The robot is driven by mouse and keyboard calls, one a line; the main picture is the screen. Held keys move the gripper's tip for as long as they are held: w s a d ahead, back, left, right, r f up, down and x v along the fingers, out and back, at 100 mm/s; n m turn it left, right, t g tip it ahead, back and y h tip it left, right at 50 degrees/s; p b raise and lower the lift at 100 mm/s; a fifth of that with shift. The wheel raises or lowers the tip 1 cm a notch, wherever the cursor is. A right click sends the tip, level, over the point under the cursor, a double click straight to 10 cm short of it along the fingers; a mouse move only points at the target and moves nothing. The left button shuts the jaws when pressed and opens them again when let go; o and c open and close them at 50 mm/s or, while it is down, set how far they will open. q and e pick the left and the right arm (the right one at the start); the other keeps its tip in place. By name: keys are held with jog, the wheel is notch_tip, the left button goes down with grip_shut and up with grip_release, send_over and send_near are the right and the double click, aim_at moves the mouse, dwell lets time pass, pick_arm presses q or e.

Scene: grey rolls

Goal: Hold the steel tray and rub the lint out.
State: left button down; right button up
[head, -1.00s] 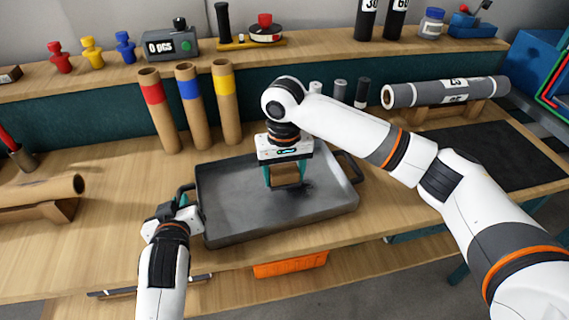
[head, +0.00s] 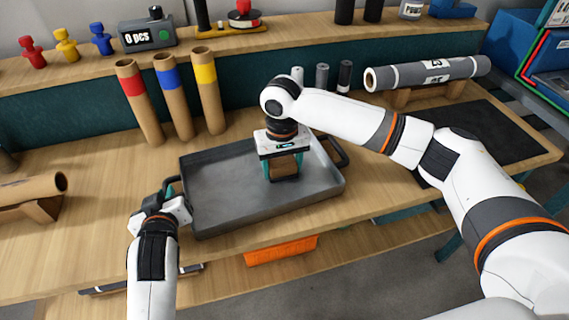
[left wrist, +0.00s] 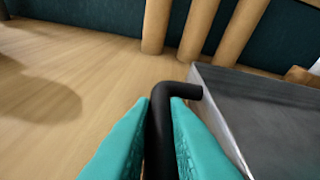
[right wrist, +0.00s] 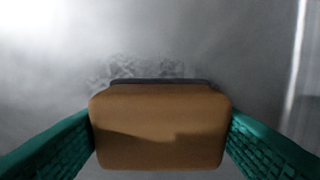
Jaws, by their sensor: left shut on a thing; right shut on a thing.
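The grey steel tray (head: 225,190) lies on the wooden bench; its corner and side wall show in the left wrist view (left wrist: 260,110). My left gripper (head: 172,190) is shut on the tray's black left handle (left wrist: 160,125), which stands between the teal fingers. My right gripper (head: 283,166) is shut on a brown block with a dark underside (right wrist: 160,128), inside the tray right of its middle. In the right wrist view a mottled grey patch of lint (right wrist: 140,68) lies on the tray floor just beyond the block. The block hides the floor beneath it.
Cardboard tubes with red, blue and yellow bands (head: 172,90) stand behind the tray. A grey roll (head: 425,72) lies on a cradle at back right, by a black mat (head: 490,150). A brown roll (head: 35,188) lies at left. Bench between brown roll and tray is clear.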

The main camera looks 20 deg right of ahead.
jog(key=a, duration=0.3)
jog(key=shift+s+a, duration=0.1)
jog(key=shift+w, duration=0.4)
jog(key=shift+w+d+f, duration=0.1)
jog(key=shift+w+d, duration=0.1)
jog(key=shift+d, duration=0.05)
jog(key=shift+w+d, duration=0.2)
jog(key=shift+d, duration=1.9)
jog(key=shift+a, duration=0.45)
jog(key=shift+s+a, duration=0.15)
jog(key=shift+a, duration=0.85)
jog(key=shift+s+a, duration=0.1)
jog(key=shift+a, duration=0.85)
jog(key=shift+d+r, duration=0.1)
jog(key=shift+r, duration=4.1)
